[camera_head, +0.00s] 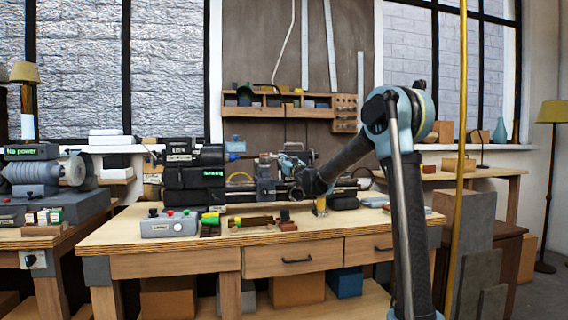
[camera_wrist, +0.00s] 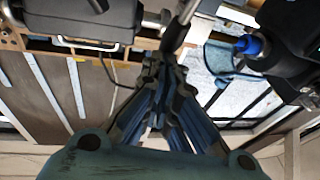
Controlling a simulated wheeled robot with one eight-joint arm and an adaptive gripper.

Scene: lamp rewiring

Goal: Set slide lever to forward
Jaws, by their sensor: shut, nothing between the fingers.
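The lathe (camera_head: 185,180) stands on the workbench, its dark headstock at the left with a lit green display that seems to read "Running". My gripper (camera_head: 283,165) is over the middle of the lathe, by its carriage, partly hidden behind my wrist. In the wrist view my gripper (camera_wrist: 166,58) has its blue-grey fingers together and empty. A dark rod with a shiny section (camera_wrist: 181,27) runs right by the fingertips; I cannot tell if they touch, or if it is the slide lever. The lever's position cannot be made out in the head view.
A grey control box (camera_head: 169,224) with coloured buttons and several small coloured pieces lie along the front of the bench (camera_head: 250,236). A second machine (camera_head: 48,180), showing "No power", stands at the left. A brass pole (camera_head: 461,130) rises at the right.

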